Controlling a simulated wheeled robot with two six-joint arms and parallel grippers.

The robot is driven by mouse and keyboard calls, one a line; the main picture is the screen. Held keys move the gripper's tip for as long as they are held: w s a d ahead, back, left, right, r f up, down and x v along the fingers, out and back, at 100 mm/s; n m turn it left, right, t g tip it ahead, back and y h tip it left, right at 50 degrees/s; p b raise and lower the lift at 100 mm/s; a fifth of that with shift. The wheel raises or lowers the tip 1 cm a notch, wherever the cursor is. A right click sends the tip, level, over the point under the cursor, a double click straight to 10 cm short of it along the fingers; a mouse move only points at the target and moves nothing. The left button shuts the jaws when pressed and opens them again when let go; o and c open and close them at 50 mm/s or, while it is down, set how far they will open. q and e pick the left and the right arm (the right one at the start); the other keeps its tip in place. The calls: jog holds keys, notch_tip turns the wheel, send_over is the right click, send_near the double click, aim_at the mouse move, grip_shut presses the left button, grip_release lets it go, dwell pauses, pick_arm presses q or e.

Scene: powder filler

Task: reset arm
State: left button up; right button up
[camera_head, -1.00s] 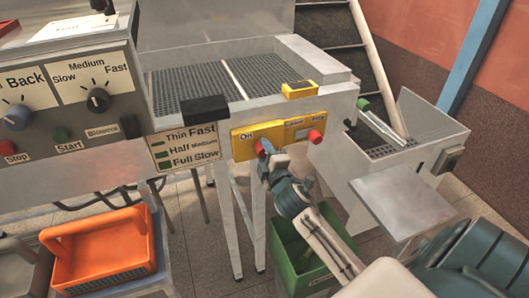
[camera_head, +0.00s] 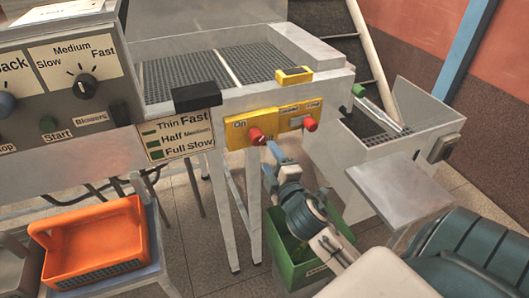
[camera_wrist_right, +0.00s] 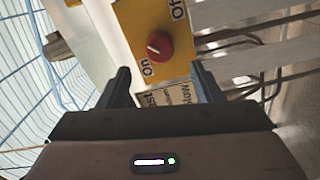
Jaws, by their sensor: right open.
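My right gripper (camera_head: 269,162) is in front of the machine, just below and to the right of a red knob (camera_head: 256,136) on the yellow On panel (camera_head: 243,130). My left gripper is not in view.
A green bin (camera_head: 305,272) stands on the floor beneath my right arm. An orange basket (camera_head: 95,245) sits on a stand at the left. A metal chute with a flat plate (camera_head: 398,190) is at the right. Control dials and speed labels (camera_head: 180,135) line the machine's front.

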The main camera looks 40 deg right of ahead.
jog(key=shift+v, duration=0.85)
